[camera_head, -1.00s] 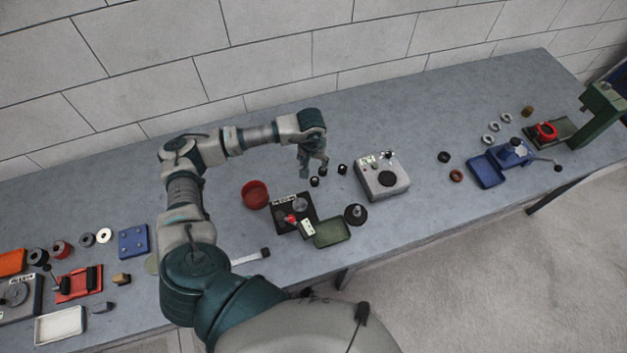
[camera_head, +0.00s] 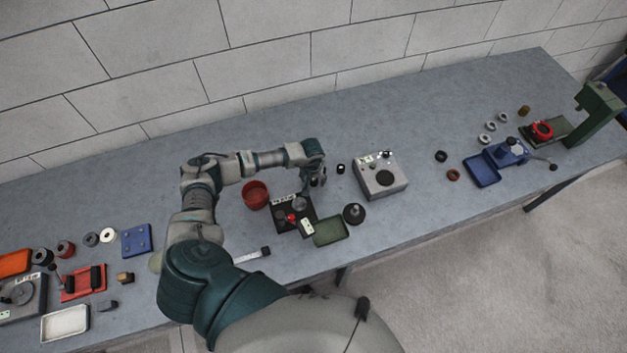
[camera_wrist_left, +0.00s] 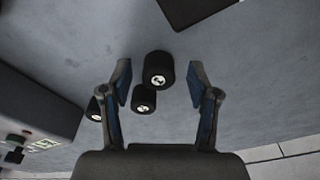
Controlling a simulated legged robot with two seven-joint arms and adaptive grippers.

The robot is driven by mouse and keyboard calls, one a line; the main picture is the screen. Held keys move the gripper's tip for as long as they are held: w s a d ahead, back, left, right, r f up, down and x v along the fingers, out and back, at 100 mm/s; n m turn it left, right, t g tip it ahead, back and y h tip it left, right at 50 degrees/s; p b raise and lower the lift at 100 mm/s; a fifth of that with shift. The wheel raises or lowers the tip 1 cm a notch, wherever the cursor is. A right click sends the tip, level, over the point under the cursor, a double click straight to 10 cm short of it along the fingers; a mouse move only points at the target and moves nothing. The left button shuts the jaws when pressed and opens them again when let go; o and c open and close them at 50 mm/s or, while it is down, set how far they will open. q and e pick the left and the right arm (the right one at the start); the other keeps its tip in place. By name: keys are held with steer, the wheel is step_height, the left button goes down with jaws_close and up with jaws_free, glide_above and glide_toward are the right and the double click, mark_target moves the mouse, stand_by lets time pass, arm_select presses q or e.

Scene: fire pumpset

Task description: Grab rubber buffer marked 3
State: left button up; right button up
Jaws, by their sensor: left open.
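Several small black rubber buffers with white marks on top show in the left wrist view. One buffer (camera_wrist_left: 158,70) appears between my fingertips, a second (camera_wrist_left: 143,99) lies just beside it, and a third (camera_wrist_left: 95,109) sits outside the left finger. The marks are too small to read, so I cannot tell which is 3. My left gripper (camera_wrist_left: 159,78) is open and empty. In the head view the left gripper (camera_head: 317,181) points down over the bench and hides the nearer buffers; one buffer (camera_head: 340,169) shows to its right. My right gripper is not in view.
A grey box with a black dial (camera_head: 380,176) stands to the right of the gripper. A black fixture (camera_head: 283,221), a red bowl (camera_head: 255,194), a green tray (camera_head: 331,231) and a black round part (camera_head: 354,214) lie nearby. Bare bench (camera_head: 430,110) lies behind.

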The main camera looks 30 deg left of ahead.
arm_select(q)
steer(key=c, duration=1)
steer(key=shift+c, duration=0.2)
steer(key=shift+r, duration=0.15)
